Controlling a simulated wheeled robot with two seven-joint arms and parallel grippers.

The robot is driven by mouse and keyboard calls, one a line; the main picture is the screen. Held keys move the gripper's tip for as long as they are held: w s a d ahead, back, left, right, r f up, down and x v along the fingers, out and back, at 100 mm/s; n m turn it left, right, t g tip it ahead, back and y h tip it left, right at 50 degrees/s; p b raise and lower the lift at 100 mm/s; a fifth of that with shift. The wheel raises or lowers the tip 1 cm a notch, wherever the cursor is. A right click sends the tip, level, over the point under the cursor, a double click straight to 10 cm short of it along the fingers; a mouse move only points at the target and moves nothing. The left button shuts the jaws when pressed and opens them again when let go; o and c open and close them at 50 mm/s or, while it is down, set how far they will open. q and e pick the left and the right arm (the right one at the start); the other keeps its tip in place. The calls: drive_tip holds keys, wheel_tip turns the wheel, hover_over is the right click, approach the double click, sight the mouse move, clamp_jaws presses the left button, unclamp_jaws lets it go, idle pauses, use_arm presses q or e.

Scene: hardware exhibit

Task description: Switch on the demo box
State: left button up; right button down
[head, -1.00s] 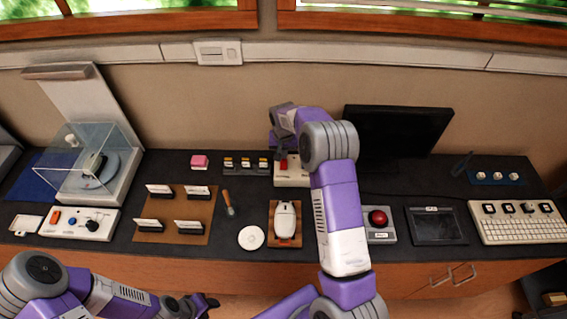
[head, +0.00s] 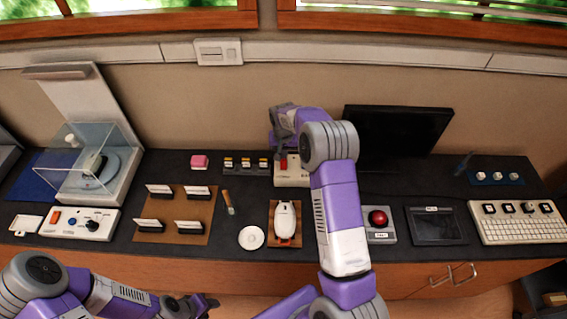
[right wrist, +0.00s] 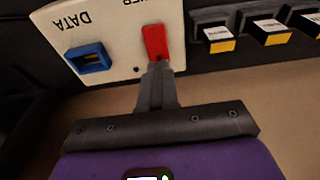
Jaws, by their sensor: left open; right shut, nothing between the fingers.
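The demo box appears to be the white box (head: 291,178) at the back of the counter, partly hidden behind my right arm. In the right wrist view the white box (right wrist: 118,40) carries a red switch (right wrist: 155,40) under partly hidden lettering and a blue port (right wrist: 88,58) marked DATA. My right gripper (right wrist: 158,68) is shut and empty, its fingertips at the near edge of the red switch, seemingly touching it. In the head view the right gripper (head: 279,154) is over the box. My left gripper (head: 207,303) is open and empty in front of the counter.
A row of small blocks (head: 245,163) stands left of the box. A dark monitor (head: 400,132) stands behind to the right. A red button unit (head: 379,220), a white mouse-like device (head: 285,220) and a round white disc (head: 251,237) lie nearer the front edge.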

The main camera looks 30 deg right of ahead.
drive_tip(key=shift+f+b, duration=0.65)
drive_tip(key=shift+f, duration=0.35)
idle(0.6)
drive_tip(key=shift+r, duration=0.1)
drive_tip(key=shift+r+p, duration=2.25)
drive_tip(key=shift+r, duration=1.2)
